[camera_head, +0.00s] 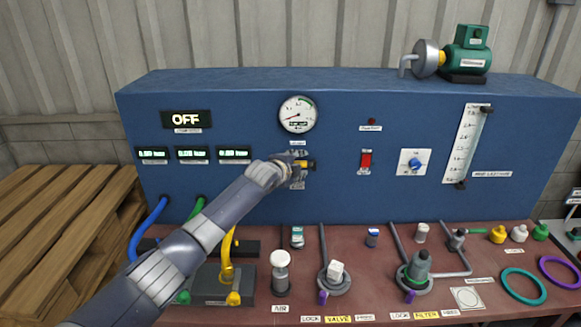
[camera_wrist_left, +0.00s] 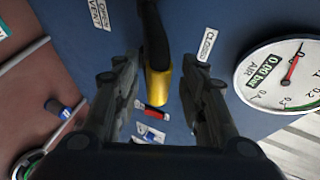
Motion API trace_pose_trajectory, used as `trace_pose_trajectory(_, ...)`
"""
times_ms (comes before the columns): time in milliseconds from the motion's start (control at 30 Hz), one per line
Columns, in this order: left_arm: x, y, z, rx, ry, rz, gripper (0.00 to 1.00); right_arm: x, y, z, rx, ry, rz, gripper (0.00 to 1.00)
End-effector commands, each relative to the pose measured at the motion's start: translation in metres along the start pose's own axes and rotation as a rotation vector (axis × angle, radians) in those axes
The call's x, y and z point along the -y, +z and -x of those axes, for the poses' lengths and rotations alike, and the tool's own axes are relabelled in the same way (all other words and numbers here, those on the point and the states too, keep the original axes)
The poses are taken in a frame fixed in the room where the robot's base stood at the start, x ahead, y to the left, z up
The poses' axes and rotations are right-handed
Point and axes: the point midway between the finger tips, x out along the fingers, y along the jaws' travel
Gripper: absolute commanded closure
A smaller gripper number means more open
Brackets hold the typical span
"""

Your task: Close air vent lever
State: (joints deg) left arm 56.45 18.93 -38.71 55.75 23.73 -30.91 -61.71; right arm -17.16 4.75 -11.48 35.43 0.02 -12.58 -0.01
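The air vent lever (camera_head: 308,164), dark with a yellow end, sticks out of the blue panel below the round air gauge (camera_head: 298,114). In the left wrist view the lever (camera_wrist_left: 158,88) lies between my two fingers, with a gap visible on each side. My left gripper (camera_head: 290,166) is at the lever and hides part of it in the head view; in the left wrist view the gripper (camera_wrist_left: 158,65) is open. A "closed" label (camera_wrist_left: 205,45) and an "open vent" label (camera_wrist_left: 99,14) flank the lever. The gauge reads 0.00 bar. My right gripper is not in view.
A red switch (camera_head: 366,160) and a blue knob (camera_head: 414,163) sit on the panel to the right. The reddish bench (camera_head: 390,305) holds pipes, valves and colored caps. A wooden pallet stack (camera_head: 55,225) stands at left.

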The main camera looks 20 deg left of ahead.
Motion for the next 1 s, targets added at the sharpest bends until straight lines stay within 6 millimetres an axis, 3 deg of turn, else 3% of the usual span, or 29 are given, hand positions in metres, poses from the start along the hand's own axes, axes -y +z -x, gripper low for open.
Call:
trace_pose_trajectory(800,0.001,-0.002,0.096,-0.002,-0.003,-0.002,0.61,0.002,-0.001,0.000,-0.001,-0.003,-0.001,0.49)
trace_pose_trajectory(1000,0.001,-0.002,0.111,-0.003,-0.003,-0.001,0.61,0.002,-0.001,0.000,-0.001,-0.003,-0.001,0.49)
